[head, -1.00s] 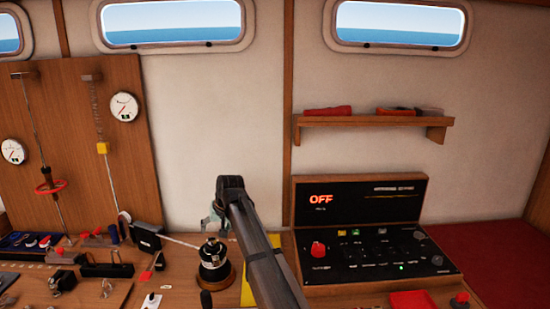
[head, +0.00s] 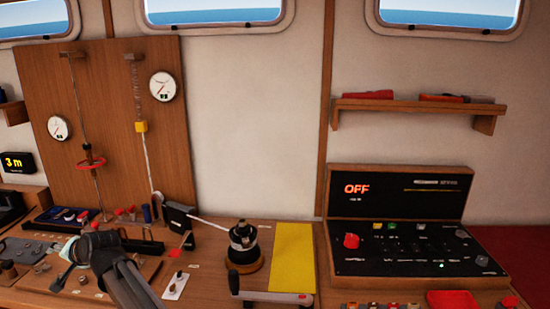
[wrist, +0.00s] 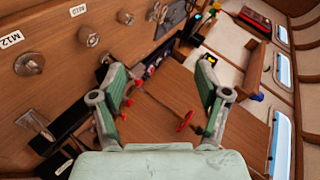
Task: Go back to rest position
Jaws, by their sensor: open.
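My gripper (wrist: 160,78) shows in the wrist view with its two green-grey fingers spread wide and nothing between them. In the head view my dark arm rises from the bottom edge, and the pale gripper end (head: 68,252) is over the left part of the wooden bench, partly hidden behind the wrist. I cannot tell its exact height above the bench.
A black and brass winch (head: 243,250) stands mid-bench beside a yellow mat (head: 293,250). A black console (head: 395,195) reading OFF is at right. A wooden panel (head: 115,110) with gauges and lines stands behind at left. Small fittings crowd the left bench.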

